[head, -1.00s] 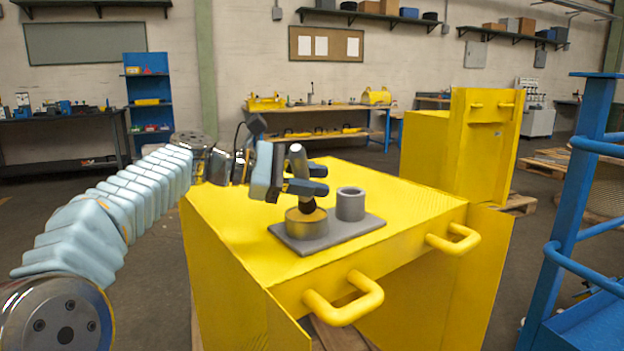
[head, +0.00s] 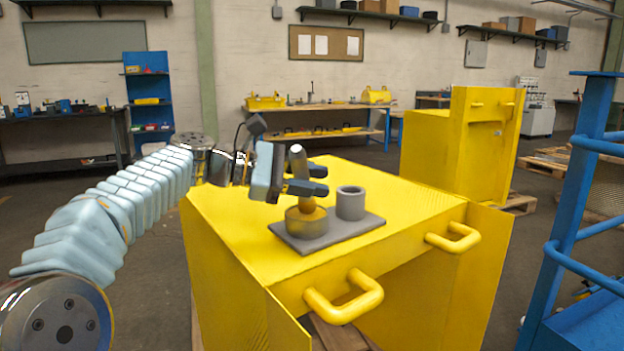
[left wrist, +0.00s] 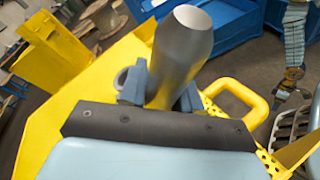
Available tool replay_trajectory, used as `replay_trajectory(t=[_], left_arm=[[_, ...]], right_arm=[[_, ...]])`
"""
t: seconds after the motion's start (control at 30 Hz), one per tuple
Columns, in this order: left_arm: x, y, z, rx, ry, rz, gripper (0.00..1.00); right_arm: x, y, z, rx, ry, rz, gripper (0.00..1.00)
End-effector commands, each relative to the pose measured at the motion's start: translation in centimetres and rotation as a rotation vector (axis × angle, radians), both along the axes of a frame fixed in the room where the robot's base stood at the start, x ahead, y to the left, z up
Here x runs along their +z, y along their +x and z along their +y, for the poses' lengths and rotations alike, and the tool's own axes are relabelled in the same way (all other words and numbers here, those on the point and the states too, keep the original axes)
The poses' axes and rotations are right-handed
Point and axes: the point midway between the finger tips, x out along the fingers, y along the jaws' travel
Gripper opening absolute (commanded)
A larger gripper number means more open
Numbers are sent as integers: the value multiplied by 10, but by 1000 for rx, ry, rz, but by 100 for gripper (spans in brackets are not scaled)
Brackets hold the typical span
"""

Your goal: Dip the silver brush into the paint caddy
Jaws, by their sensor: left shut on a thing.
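The silver brush (head: 298,163) is held upright, slightly tilted, in my left gripper (head: 304,188), which is shut on its grey handle. The handle also fills the middle of the left wrist view (left wrist: 181,55). The paint caddy (head: 345,233) is a grey plate on the yellow cabinet, with a round brassy pot (head: 304,225) and a grey hollow cylinder (head: 350,204). The brush's lower end is golden brown and stands at the pot's mouth; how deep it reaches is hidden. My right gripper is not in view.
The yellow cabinet (head: 400,195) has handles on its front edge, and its top is clear around the caddy. Another yellow cabinet (head: 430,150) stands behind. A blue railing frame (head: 570,200) rises at the right.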

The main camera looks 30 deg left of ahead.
Motion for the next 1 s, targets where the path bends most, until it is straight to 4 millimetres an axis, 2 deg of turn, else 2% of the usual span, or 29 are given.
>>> replay_trajectory(t=[0.4, 0.7, 1.0], left_arm=[[-1, 0, 0, 0, -1, 6, 1], [29, 0, 0, -1, 0, 3, 1], [52, 0, 0, -2, 1, 0, 1]], right_arm=[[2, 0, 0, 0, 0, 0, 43], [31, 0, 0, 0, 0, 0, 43], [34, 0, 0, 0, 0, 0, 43]])
